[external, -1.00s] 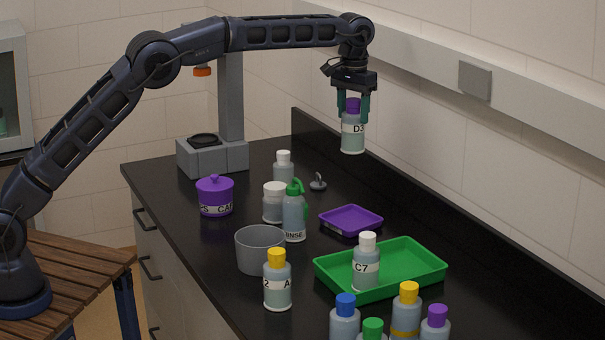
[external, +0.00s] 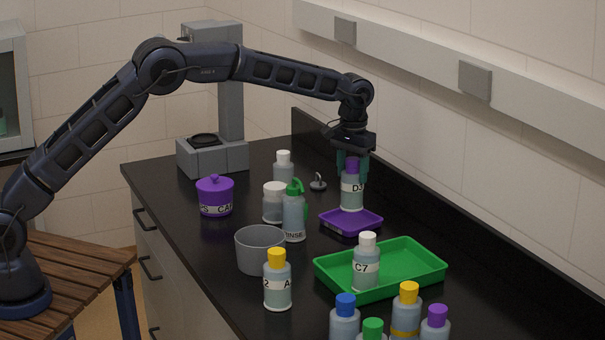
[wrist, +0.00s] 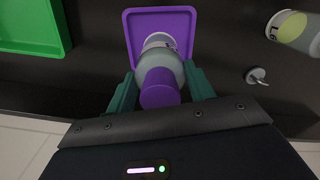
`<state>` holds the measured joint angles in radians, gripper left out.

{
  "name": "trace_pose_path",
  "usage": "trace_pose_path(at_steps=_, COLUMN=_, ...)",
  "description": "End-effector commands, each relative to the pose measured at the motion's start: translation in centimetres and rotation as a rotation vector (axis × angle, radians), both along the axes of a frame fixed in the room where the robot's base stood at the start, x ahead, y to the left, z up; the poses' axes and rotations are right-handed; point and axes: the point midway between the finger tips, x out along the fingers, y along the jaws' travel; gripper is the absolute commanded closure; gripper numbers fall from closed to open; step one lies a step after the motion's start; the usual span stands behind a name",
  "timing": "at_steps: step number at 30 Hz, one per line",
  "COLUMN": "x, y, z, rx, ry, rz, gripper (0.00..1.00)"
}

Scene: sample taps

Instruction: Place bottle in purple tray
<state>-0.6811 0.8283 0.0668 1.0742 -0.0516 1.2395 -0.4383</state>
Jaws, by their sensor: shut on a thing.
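The bottle (external: 352,192) has a purple cap and a white label reading "D3". My gripper (external: 352,166) is shut on it near its top and holds it upright. The purple tray (external: 337,225) is a small square tray on the black bench. In the external view the bottle's base overlaps the tray; I cannot tell whether it touches the tray floor. In the wrist view the purple cap (wrist: 159,88) sits between my two green fingers (wrist: 160,92), and the bottle's body is over the tray (wrist: 133,20), whose near part is hidden.
A green tray (external: 430,265) holding a bottle marked C7 (external: 366,267) is in front of the purple tray. A green-topped rinse bottle (external: 294,216), white-capped bottles and a grey beaker (external: 260,252) stand to the left. A small grey hook-like item (external: 318,183) lies behind.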

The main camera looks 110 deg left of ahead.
Motion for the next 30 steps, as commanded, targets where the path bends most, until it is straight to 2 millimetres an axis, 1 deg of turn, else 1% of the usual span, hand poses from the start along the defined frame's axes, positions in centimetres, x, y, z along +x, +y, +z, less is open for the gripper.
trace_pose_path(at_steps=6, x=-0.1, y=0.0, z=-2.8, rx=-0.002, ry=0.003, rz=0.0, gripper=0.92)
trace_pose_path(at_steps=9, x=0.0, y=0.0, z=-3.8, rx=-0.001, ry=0.001, rz=0.001, gripper=0.92)
trace_pose_path(at_steps=21, x=0.0, y=0.0, z=-4.3, rx=-0.001, ry=0.0, rz=0.0, gripper=0.92)
trace_pose_path(at_steps=22, x=0.0, y=0.0, z=-4.4, rx=-0.001, ry=0.001, rz=0.0, gripper=0.45)
trace_pose_path(at_steps=25, x=0.0, y=0.0, z=-4.3, rx=-0.001, ry=0.0, rz=0.0, gripper=0.26)
trace_pose_path(at_steps=30, x=0.0, y=0.0, z=-4.3, rx=-0.001, ry=0.0, rz=0.0, gripper=0.25)
